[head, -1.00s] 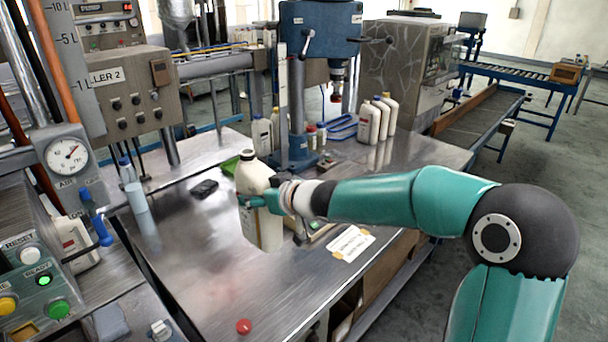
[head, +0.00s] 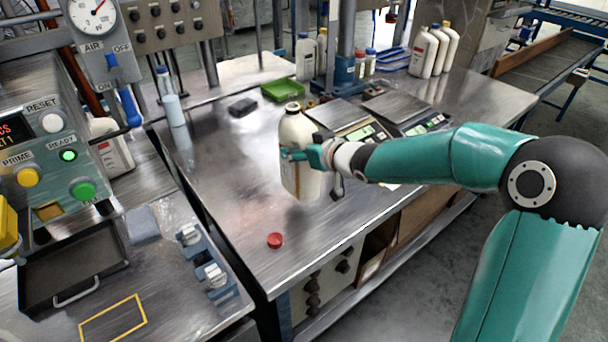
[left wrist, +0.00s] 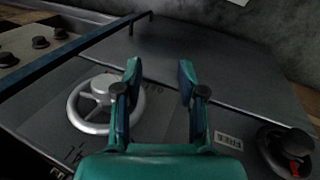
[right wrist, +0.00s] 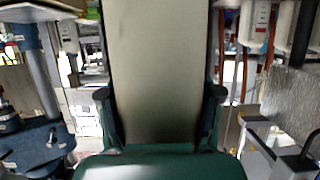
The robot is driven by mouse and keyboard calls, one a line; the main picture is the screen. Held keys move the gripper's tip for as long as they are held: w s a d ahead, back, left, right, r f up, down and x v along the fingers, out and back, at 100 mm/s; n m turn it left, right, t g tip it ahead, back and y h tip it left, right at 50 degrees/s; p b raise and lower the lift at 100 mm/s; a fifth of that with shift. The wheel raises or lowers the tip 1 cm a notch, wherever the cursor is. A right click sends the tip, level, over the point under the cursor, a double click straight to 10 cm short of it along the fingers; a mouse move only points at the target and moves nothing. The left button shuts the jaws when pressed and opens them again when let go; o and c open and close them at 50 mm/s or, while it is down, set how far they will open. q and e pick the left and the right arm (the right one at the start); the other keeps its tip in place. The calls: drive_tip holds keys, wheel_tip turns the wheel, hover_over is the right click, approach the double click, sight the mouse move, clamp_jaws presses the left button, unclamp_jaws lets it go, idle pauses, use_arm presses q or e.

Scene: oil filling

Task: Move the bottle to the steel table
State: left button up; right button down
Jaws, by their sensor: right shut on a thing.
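A cream bottle (head: 301,186) with an open neck stands upright over the near part of the steel table (head: 225,200); I cannot tell for sure whether its base touches the metal. My right gripper (head: 298,154) is shut around the bottle's upper body from the right side. In the right wrist view the pale bottle (right wrist: 155,60) fills the space between the fingers (right wrist: 160,95). My left gripper (left wrist: 160,75) is open and empty, over a grey panel with a handwheel (left wrist: 105,104); it is not in the head view.
A red cap (head: 275,240) lies in front of the bottle. Scales (head: 415,115) stand behind my right forearm, with a green tray (head: 284,91) and a black object (head: 242,107) behind the bottle. Several bottles (head: 430,52) stand at the back. A control panel (head: 55,155) is on the left.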

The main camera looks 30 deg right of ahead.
drive_tip(key=shift+f+b, duration=0.85)
drive_tip(key=shift+f, duration=1.7)
drive_tip(key=shift+c, duration=1.1)
unclamp_jaws()
drive_tip(key=shift+f, duration=0.1)
drive_tip(key=p+v, duration=0.2)
drive_tip(key=v, duration=1)
